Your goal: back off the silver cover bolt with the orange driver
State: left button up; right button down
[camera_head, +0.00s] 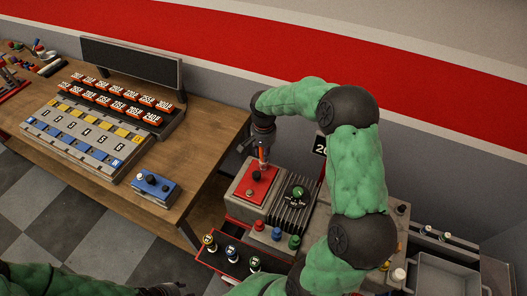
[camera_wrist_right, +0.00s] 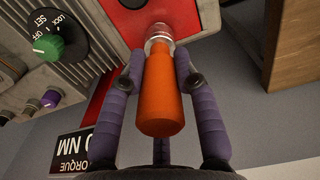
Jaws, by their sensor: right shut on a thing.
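My right gripper (camera_head: 263,147) is shut on the orange driver (camera_wrist_right: 162,95), whose handle lies between the purple fingers in the right wrist view. The driver's clear, silvery front end (camera_wrist_right: 158,36) points at the red cover (camera_head: 268,181). The cover also shows in the wrist view (camera_wrist_right: 110,22). Its silver bolt is hidden behind the driver or too small to make out, so I cannot tell whether the tip touches it.
A finned grey block with a green dial (camera_head: 299,193) adjoins the cover. Coloured knobs, including a blue one (camera_head: 276,233), stand in front. A wooden table (camera_head: 205,135) at left bears a panel and a blue box (camera_head: 152,186). A grey bin (camera_head: 445,275) is at right.

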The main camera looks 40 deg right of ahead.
jog(key=shift+f+b, duration=0.5)
jog(key=shift+f, duration=0.3)
jog(key=shift+r+n, duration=0.1)
jog(key=shift+n, duration=0.2)
jog(key=shift+n+p, duration=0.35)
jog(key=shift+n, duration=0.55)
jog(key=shift+n, duration=0.7)
jog(key=shift+n+p, duration=0.3)
jog(key=shift+n, duration=0.1)
jog(key=shift+n+p, duration=0.3)
jog(key=shift+n, duration=0.9)
